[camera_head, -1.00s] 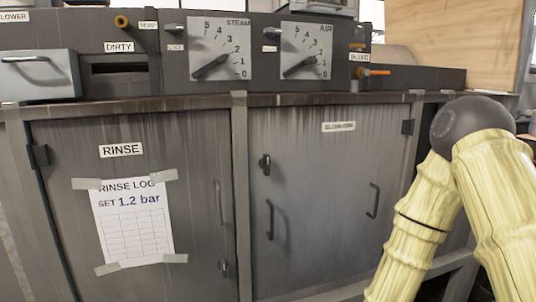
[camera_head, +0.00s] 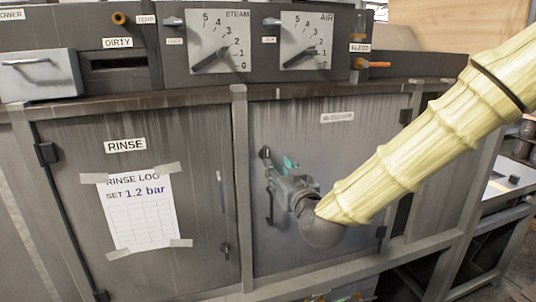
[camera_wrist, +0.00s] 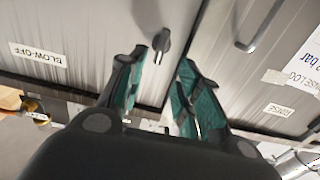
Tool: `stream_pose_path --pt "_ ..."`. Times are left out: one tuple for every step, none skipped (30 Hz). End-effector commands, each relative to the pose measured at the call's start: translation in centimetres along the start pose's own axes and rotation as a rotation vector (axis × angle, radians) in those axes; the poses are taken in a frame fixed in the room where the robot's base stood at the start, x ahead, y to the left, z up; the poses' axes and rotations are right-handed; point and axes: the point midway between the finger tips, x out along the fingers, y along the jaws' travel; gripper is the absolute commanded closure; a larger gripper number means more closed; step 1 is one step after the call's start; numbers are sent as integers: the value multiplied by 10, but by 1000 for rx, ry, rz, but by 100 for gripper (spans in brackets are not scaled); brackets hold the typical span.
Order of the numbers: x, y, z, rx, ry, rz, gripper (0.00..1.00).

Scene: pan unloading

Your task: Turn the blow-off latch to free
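The blow-off latch (camera_wrist: 162,42) is a small dark knob near the edge of the blow-off door. In the wrist view it lies between and slightly beyond my fingertips, with gaps on both sides. In the head view the latch (camera_head: 265,153) shows at the upper left of the blow-off door (camera_head: 350,165), just beyond my gripper (camera_head: 279,172). My gripper is open and empty, with green-padded fingers; it also shows in the wrist view (camera_wrist: 163,65). Whether a finger touches the latch cannot be told. The BLOW-OFF label (camera_wrist: 38,56) shows at left in the wrist view.
The rinse door (camera_head: 180,260) with its taped log sheet (camera_head: 140,212) is to the left, past a grey post (camera_head: 240,180). A door handle (camera_wrist: 258,25) shows in the wrist view.

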Motion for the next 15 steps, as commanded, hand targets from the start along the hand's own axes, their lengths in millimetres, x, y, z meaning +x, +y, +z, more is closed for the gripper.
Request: stream_pose_path --pt "6 0 -2 0 -1 1 66" --pt "10 0 -2 0 -2 1 66" --pt "16 0 -1 0 -2 1 66" --pt "20 0 -2 0 -2 1 66" --pt "24 0 -2 0 -3 1 66" --pt "30 0 -1 0 -3 0 66" --pt "34 0 -2 0 -3 0 66" --pt "38 0 -2 0 -3 0 66" --pt "44 0 -1 1 -3 0 66" --pt "48 0 -2 1 -3 0 66" --pt "52 0 -2 1 -2 0 66" --pt "58 0 -2 1 -3 0 66" --pt "62 0 -1 1 -2 0 66" --pt "66 0 -2 1 -2 0 66" --pt "70 0 -1 1 -2 0 66"
